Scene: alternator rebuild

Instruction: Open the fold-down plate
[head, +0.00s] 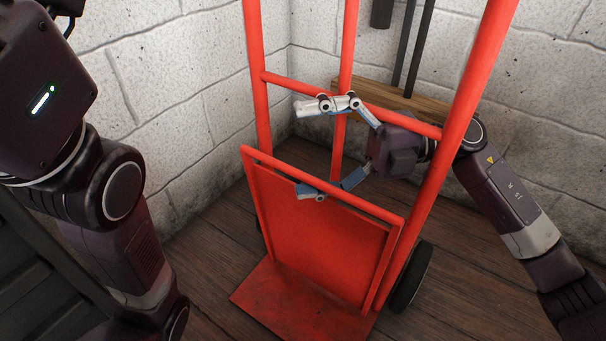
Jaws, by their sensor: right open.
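The fold-down plate (315,235) is a red panel in a tube frame on a red hand truck (257,60). It stands close to upright at the front of the truck, its top bar below the crossbar. My right gripper (308,150) is open and empty, fingers pointing left. Its upper finger is in front of the crossbar in the picture. Its lower finger is by the plate's top bar; I cannot tell whether it touches. The right rail hides part of my right wrist. My left arm shows at the left, but its gripper is out of view.
A red toe plate (262,292) lies at floor level at the truck's foot. A black wheel (411,277) is at the right. White block walls (180,90) stand behind. Open wooden floor (205,250) lies left of the truck.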

